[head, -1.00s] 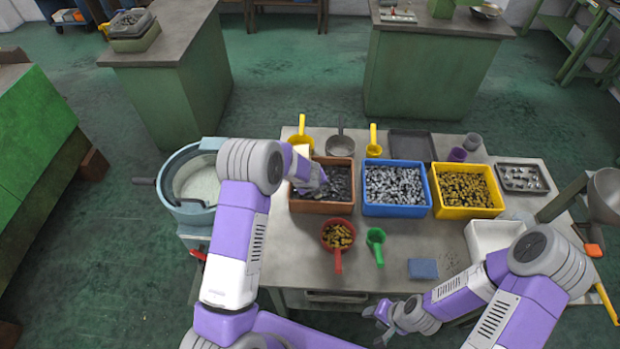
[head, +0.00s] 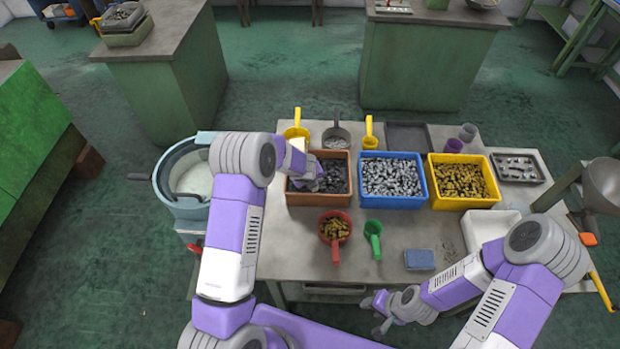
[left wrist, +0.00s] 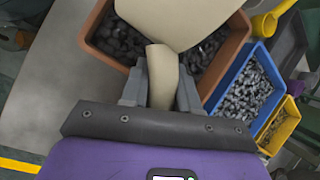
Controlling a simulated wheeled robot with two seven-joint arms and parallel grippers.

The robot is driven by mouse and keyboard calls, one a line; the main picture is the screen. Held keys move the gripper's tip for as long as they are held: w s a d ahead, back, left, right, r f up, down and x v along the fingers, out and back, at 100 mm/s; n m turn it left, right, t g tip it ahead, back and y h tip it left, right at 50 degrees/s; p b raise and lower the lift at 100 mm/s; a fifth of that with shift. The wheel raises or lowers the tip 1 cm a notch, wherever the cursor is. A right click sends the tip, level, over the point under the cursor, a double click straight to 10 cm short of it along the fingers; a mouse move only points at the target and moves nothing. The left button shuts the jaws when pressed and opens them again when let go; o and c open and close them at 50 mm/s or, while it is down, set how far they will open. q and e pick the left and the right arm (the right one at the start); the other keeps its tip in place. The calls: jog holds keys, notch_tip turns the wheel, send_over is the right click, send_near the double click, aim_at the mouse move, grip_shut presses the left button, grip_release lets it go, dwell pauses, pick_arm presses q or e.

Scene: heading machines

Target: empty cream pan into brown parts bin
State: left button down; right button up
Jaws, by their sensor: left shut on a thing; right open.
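My left gripper (head: 308,178) is over the left part of the brown parts bin (head: 319,199). In the left wrist view it is shut on the handle of the cream pan (left wrist: 182,18), whose smooth outer side hides its inside. The pan is above the brown bin (left wrist: 99,50), which holds dark grey parts. In the head view my arm largely hides the pan, so I cannot tell whether anything is in it. My right gripper (head: 381,311) is open and empty by the table's front edge.
Blue (head: 393,202) and yellow (head: 463,202) bins of parts stand right of the brown one. A red pan (head: 335,229) of brass parts and a green scoop (head: 374,233) lie in front. Yellow (head: 297,132) and grey (head: 337,136) pans stand behind.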

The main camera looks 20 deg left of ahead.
pick_arm(q)
jog(key=shift+s+a+h+b, duration=0.1)
jog(key=shift+a+h+b, duration=0.2)
jog(key=shift+a+b, duration=0.05)
jog(key=shift+s+a+r+n+t+h+b, duration=0.1)
jog(key=shift+a+r+n+t+h+b, duration=0.25)
jog(key=shift+r+h+b, duration=0.3)
jog(key=shift+s+a+r+n+t+h+b, duration=0.2)
jog(key=shift+a+r+n+t+h+b, duration=0.65)
jog(key=shift+h, duration=0.95)
jog(key=shift+s+a+r+n+t+h+b, duration=0.35)
jog(key=shift+n+t+h+b, duration=0.25)
jog(key=shift+t+h+b, duration=0.9)
jog(key=shift+s+a+r+n+t+h+b, duration=0.1)
jog(key=shift+a+r+n+t+h+b, duration=0.55)
jog(key=shift+h, duration=1.4)
jog(key=shift+s+d, duration=0.1)
jog(key=shift+d, duration=0.1)
